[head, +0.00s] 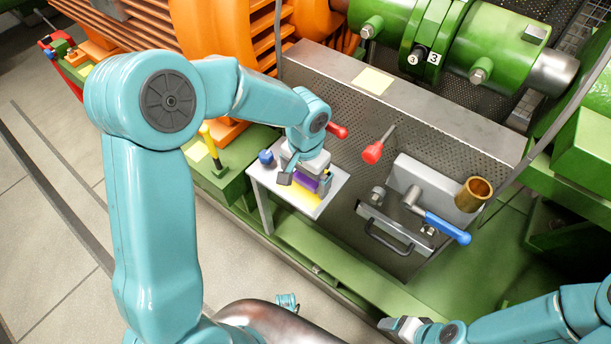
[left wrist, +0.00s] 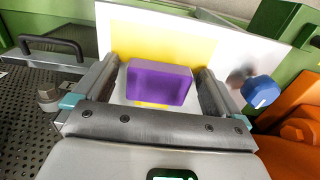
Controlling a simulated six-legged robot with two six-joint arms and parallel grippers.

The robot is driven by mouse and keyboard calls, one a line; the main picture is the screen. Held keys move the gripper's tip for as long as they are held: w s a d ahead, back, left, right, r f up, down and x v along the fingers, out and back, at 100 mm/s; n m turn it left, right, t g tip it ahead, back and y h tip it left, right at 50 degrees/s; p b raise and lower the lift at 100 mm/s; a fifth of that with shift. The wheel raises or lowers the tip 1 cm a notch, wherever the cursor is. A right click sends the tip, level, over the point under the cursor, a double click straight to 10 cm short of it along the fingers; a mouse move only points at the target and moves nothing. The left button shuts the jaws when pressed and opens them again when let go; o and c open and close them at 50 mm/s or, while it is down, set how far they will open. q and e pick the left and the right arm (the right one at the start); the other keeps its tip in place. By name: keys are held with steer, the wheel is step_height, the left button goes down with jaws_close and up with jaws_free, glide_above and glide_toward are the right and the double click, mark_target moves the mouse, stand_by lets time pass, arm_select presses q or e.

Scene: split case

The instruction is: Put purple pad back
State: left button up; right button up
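The purple pad (head: 304,184) is a small block at the yellow patch (head: 301,197) on a small white shelf (head: 333,185). My left gripper (head: 305,181) is over the shelf with its fingers on either side of the pad. In the left wrist view the purple pad (left wrist: 159,83) lies between the two fingers of the left gripper (left wrist: 158,72). Narrow gaps show at both sides, so the fingers look open around it. Whether the pad touches the shelf is hard to tell. My right gripper (head: 403,325) is low at the right, its fingers unclear.
A blue knob (head: 266,157) stands at the shelf's left corner, also in the left wrist view (left wrist: 260,91). Red-tipped levers (head: 372,153), a blue-handled valve (head: 447,228), a black handle (head: 388,236) and a brass cup (head: 472,194) are to the right. Open floor lies in front.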

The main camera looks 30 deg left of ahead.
mark_target(305, 179)
arm_select(q)
steer(key=shift+r, duration=0.1)
steer(key=shift+r+p, duration=0.3)
step_height(305, 179, up, 12)
steer(key=p, duration=0.2)
steer(key=shift+f+p, duration=0.15)
steer(key=shift+p, duration=0.15)
